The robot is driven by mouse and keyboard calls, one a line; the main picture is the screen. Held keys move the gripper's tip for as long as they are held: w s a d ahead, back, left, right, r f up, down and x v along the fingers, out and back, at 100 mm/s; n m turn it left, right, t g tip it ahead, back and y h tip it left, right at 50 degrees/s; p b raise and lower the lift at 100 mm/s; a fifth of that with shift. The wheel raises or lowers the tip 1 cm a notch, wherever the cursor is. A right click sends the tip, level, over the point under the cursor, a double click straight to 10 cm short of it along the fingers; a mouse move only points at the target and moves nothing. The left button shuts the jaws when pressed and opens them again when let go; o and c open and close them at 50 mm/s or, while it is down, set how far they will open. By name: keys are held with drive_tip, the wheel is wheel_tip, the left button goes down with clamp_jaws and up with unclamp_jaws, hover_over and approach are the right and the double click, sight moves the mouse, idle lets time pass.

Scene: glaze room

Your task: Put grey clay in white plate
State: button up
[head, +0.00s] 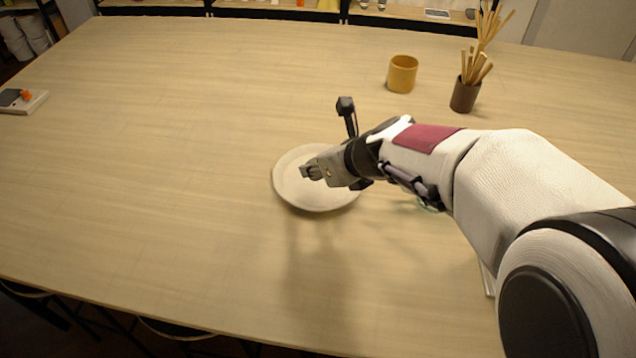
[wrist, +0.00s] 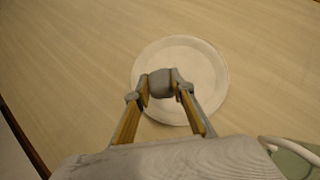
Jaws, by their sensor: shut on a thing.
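The white plate (head: 292,190) lies flat on the table near its middle. In the wrist view the plate (wrist: 207,68) shows behind my gripper's fingers. My gripper (wrist: 160,86) is shut on the grey clay (wrist: 160,82), a small rounded lump held between the fingertips. In the head view my gripper (head: 309,173) is over the plate, and the clay is hard to tell apart from the fingers there. The gap between the clay and the plate cannot be judged exactly.
A yellow cup (head: 402,75) and a dark brown pot (head: 464,95) with wooden sticks stand at the back right of the table (head: 150,150). A small board (head: 25,102) with dark and orange things lies at the far left.

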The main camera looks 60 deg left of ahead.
drive_tip(key=shift+f, duration=0.8)
drive_tip(key=shift+f, duration=2.1)
drive_tip(key=shift+f, duration=0.1)
drive_tip(key=o, duration=1.1)
drive_tip(key=shift+o, duration=0.2)
drive_tip(key=shift+d+r, duration=0.25)
drive_tip(key=shift+r, duration=0.15)
drive_tip(key=v, duration=1.1)
